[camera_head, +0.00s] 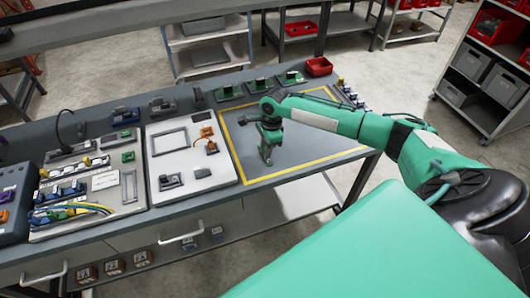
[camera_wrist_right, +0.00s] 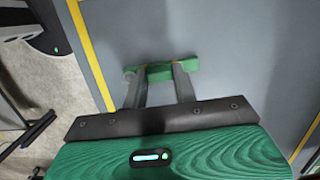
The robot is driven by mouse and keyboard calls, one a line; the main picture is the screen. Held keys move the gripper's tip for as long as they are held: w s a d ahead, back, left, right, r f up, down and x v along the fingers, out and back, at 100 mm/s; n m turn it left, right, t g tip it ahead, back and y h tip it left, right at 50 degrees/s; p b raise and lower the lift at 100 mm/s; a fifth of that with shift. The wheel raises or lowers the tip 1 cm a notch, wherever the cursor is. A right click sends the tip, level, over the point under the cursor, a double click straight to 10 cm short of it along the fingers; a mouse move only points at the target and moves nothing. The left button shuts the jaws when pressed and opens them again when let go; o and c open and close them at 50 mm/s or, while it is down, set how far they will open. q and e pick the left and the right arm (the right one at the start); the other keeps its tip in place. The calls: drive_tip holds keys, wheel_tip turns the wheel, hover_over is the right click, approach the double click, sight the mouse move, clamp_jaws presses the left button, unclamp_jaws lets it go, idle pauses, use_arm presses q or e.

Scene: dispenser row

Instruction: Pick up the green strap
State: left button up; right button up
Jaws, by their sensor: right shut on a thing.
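The green strap (camera_wrist_right: 160,70) is a short green strip in the right wrist view, low over or on the grey table area. The two grey fingers of my right gripper (camera_wrist_right: 159,76) are shut on it, and its ends show beside the fingertips. In the head view my right gripper (camera_head: 267,158) points down inside the yellow-outlined area of the bench. The strap is too small there to make out apart from the green gripper. I cannot tell whether it touches the surface. My left gripper is not in view.
The yellow-outlined area (camera_head: 240,142) is otherwise clear. Small green-based units (camera_head: 291,77) and a red bin (camera_head: 319,66) line the back edge. A white board (camera_head: 221,172) with parts lies left of the area. A grey rack (camera_head: 466,83) stands at right.

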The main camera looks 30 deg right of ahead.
drive_tip(key=shift+r, duration=0.1)
wheel_tip(320, 180, up, 20)
drive_tip(key=b, duration=0.4)
drive_tip(key=shift+r+p, duration=0.9)
drive_tip(key=shift+p, duration=0.85)
idle(0.8)
wheel_tip(320, 180, up, 3)
drive_tip(key=p, duration=0.4)
drive_tip(key=shift+f, duration=0.1)
idle(0.3)
